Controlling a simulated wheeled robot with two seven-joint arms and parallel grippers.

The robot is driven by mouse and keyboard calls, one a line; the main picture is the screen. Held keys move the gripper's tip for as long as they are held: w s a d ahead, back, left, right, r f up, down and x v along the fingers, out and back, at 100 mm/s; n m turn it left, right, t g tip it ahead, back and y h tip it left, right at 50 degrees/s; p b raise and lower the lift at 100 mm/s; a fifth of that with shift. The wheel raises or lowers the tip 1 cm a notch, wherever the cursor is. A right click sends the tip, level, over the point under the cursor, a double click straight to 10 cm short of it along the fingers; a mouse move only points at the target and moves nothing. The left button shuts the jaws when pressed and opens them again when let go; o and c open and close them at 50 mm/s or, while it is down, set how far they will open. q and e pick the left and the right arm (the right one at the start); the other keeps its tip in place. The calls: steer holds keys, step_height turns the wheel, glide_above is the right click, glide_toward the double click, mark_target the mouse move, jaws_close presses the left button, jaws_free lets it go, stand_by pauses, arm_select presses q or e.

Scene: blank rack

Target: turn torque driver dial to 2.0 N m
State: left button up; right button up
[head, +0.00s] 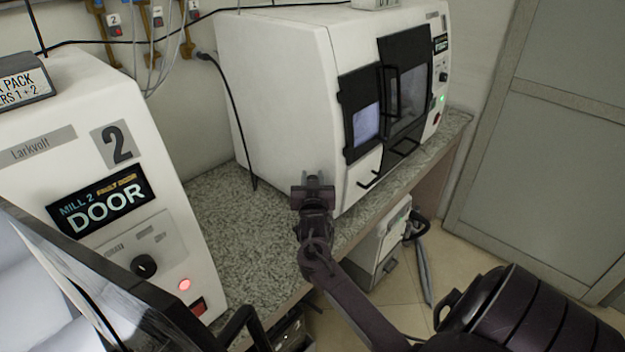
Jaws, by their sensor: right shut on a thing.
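My right gripper (312,188) is over the granite-patterned counter, in front of the white machine at the back. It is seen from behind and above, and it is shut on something. What it holds is hidden or too small and dark to make out. I cannot pick out a torque driver or its dial in the head view. My left gripper is not in view.
Mill 2 (180,225), with a "DOOR" display (100,200), a black knob (144,265) and a lit red lamp (184,284), stands left. A second white machine (275,90) stands behind. The counter (225,205) between them is mostly clear. A grey door (550,130) is at right.

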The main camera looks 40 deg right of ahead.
steer(key=m+g+h+b, duration=0.1)
steer(key=m+g+h, duration=0.1)
steer(key=m+g+h+b, duration=0.1)
steer(key=m+g+b, duration=0.1)
steer(key=g, duration=0.1)
steer(key=shift+w+f+h, duration=0.1)
steer(key=shift+f+h, duration=0.1)
steer(key=shift+h, duration=0.2)
steer(key=shift+r+m+g+h+b, duration=0.2)
steer(key=shift+m+g+h+b, duration=0.4)
steer(key=shift+m+g+b, duration=0.4)
steer(key=shift+g, duration=0.3)
steer(key=o, duration=1)
steer(key=shift+c, duration=0.2)
step_height(320, 180, up, 20)
steer(key=shift+r+b, duration=0.1)
steer(key=shift+b, duration=0.85)
